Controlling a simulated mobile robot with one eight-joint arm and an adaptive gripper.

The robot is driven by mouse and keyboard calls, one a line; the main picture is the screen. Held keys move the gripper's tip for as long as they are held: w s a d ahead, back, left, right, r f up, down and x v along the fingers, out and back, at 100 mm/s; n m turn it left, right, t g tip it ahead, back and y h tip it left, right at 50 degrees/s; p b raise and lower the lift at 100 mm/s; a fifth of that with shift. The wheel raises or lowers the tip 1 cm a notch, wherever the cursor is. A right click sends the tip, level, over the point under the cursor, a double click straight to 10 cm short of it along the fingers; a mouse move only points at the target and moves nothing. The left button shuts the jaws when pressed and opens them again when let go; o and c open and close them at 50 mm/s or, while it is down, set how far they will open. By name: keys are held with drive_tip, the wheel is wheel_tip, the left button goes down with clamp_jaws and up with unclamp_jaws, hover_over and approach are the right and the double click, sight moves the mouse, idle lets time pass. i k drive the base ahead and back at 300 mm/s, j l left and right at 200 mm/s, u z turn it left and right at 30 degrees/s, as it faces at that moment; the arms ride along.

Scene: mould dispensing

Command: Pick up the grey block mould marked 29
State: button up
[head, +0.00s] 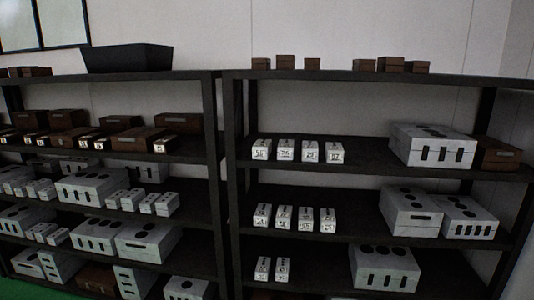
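My gripper is not in view. Small light grey block moulds with marked fronts stand on the right shelving unit. On its upper inner shelf is a row of them, with one at the left end (262,150) and one at the right end (334,153). Below is a second row, including a block (306,218). Two more, one of them a front-marked block (263,268), stand on the lower shelf. The marks are too small to read surely, so I cannot tell which block is 29. None is seen held.
Larger grey moulds with slots and holes (432,146) stand at the right of the shelves. The left unit holds brown boxes (178,127) and grey moulds (148,242). A black tray (127,59) sits on top. An upright post (232,190) divides the units.

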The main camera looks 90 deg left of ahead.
sight(309, 149)
drive_tip(key=u, duration=2.65)
